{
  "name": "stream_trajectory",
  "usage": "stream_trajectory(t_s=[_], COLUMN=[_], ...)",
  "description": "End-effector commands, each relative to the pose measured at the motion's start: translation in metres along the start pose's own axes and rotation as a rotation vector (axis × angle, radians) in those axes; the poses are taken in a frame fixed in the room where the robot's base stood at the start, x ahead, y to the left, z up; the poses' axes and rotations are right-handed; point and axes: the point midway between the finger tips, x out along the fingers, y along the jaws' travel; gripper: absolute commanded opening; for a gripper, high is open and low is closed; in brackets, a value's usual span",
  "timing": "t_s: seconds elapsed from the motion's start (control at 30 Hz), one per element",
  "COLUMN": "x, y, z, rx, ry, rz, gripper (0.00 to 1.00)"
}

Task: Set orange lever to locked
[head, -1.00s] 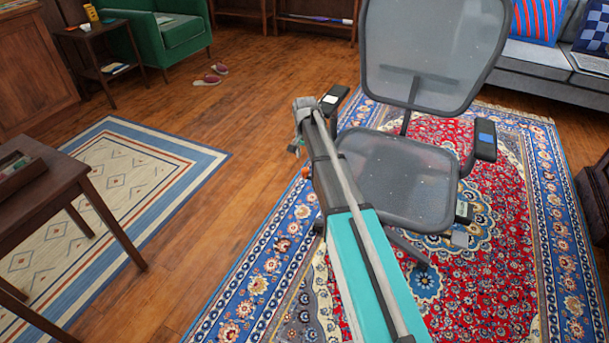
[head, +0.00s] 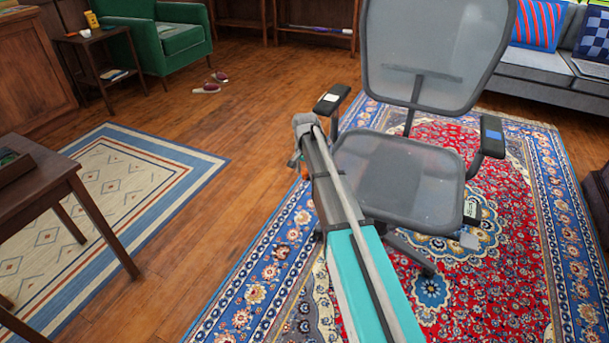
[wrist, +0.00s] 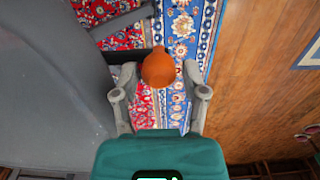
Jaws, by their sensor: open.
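The orange lever (wrist: 158,66) shows in the wrist view as a rounded orange knob. It lies between the two fingers of my gripper (wrist: 159,80), which are spread with a gap on each side. In the head view only a small orange patch of the lever (head: 305,171) shows beside my arm. The lever is at the left side of the grey mesh office chair (head: 398,180). My arm hides most of the lever there. Its mount and its locked or unlocked marking cannot be made out.
The chair's left armrest (head: 332,99) stands close to my wrist. The chair stands on a red and blue patterned rug (head: 265,262). A dark wood table (head: 45,185) is at the left. The wood floor (head: 190,230) between table and rug is clear.

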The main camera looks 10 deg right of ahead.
Motion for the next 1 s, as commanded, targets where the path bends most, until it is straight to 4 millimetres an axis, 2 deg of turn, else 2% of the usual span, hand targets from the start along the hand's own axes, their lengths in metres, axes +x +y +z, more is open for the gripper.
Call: stream_trajectory(t_s=[0.43,0.73,1.0], x=[0.0027,0.0027,0.0028], y=[0.0002,0.0000,-0.0021], z=[-0.0002,-0.0002,0.0016], rx=[0.000,0.000,-0.007], ry=[0.000,0.000,0.000], rz=[0.000,-0.001,-0.002], gripper=[0.57,0.01,0.00])
